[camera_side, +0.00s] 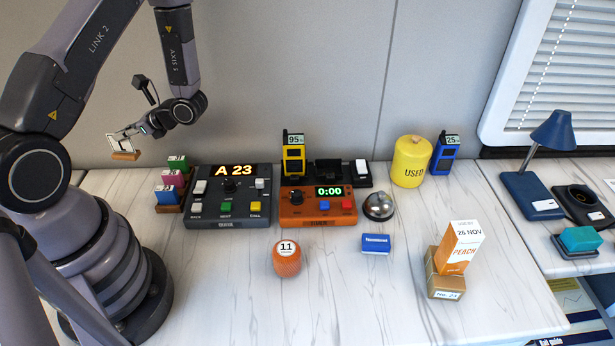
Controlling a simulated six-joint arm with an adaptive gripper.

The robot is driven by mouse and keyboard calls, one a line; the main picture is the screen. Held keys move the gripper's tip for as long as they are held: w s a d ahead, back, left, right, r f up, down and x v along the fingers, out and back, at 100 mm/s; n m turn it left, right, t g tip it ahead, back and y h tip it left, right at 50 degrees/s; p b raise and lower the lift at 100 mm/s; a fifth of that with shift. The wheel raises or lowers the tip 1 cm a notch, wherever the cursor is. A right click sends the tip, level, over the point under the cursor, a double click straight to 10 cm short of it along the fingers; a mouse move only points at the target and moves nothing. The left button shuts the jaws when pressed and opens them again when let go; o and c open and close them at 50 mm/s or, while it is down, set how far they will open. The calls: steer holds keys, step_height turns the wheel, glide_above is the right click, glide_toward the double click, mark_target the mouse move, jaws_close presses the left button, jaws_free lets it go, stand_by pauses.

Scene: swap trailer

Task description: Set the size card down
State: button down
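A small white card (119,142) on an orange-brown wooden base (125,155) hangs in the air at the left, above the level of the table top. It looks like the size card, but its face is too small to read. My gripper (134,134) is at the card's right side and appears shut on it. The fingertips are small and partly hidden by the card. Below and to the right, green, pink and blue cards stand in a stepped dark red rack (170,188).
A dark console reading A 23 (228,196) and an orange timer (318,207) stand right of the rack. The front left table is clear.

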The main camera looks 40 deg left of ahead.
step_height(320, 180, up, 14)
steer(key=s+d+f+n+g+h, duration=0.25)
steer(key=d+n+h, duration=0.35)
steer(key=d, duration=0.6)
steer(key=s+d+f+n+g+h, duration=0.1)
steer(key=s+d+n+g+h, duration=0.15)
steer(key=d+n+h, duration=0.65)
steer(key=w+d+r+n+t+h, duration=0.1)
steer(key=w+d+n+t+h, duration=0.2)
steer(key=d, duration=0.6)
steer(key=w+d+r+n+t+h, duration=0.1)
steer(key=w+d+n+t+h, duration=0.15)
steer(key=d, duration=0.55)
steer(key=w+d+r+n+t+h, duration=0.1)
steer(key=w+d+n+t+h, duration=0.2)
steer(key=d, duration=0.6)
step_height(320, 180, down, 10)
steer(key=shift+n+g, duration=0.25)
steer(key=shift+g, duration=0.1)
steer(key=shift+w+d+f, duration=1.65)
steer(key=shift+w+f, duration=0.05)
steer(key=shift+f, duration=0.6)
steer(key=shift+w+d+f, duration=1.6)
steer(key=shift+w+f, duration=0.15)
steer(key=shift+f, duration=0.5)
steer(key=shift+w+d+f, duration=1.65)
steer(key=shift+w+f, duration=0.05)
steer(key=shift+f, duration=0.6)
